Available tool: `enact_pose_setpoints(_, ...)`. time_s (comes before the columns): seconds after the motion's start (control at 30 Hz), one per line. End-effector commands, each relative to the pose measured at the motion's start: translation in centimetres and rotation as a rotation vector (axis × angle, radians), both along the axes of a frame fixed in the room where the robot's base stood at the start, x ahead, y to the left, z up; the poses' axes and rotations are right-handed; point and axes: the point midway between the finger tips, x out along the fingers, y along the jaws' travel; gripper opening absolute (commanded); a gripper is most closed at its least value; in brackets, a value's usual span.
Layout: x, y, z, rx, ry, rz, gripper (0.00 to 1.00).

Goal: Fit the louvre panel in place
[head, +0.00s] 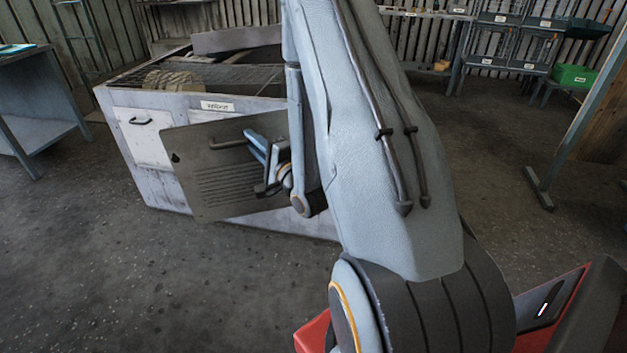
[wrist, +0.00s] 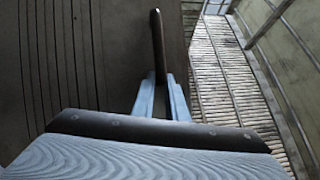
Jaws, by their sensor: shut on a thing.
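The louvre panel (head: 222,185) is a grey-brown plate with rows of slots and a bar handle (head: 230,143). In the head view it hangs tilted in front of the white blower housing (head: 145,180) and covers part of its front. My gripper (head: 252,140) is shut on the panel's handle. In the wrist view the blue fingers (wrist: 160,95) close around the dark handle (wrist: 157,45), with the panel's slotted face (wrist: 85,60) at the left. The opening for the panel is hidden behind it. I cannot tell whether the panel touches the housing.
A bench (head: 40,95) stands at the left, racks (head: 515,45) at the back right. The floor in front is clear.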

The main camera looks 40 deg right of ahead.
Motion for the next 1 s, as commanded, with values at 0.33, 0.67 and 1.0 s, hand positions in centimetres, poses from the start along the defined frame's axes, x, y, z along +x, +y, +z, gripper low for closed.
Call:
enact_pose_setpoints(0.33, 1.2, -5.6, -5.5, -0.003, -0.002, -0.117, 0.0)
enact_pose_setpoints(0.67, 1.5, -10.8, -10.1, -0.004, -0.002, -0.226, 0.0)
enact_pose_setpoints(1.0, 1.3, -16.0, -14.8, -0.002, -0.002, -0.34, 0.0)
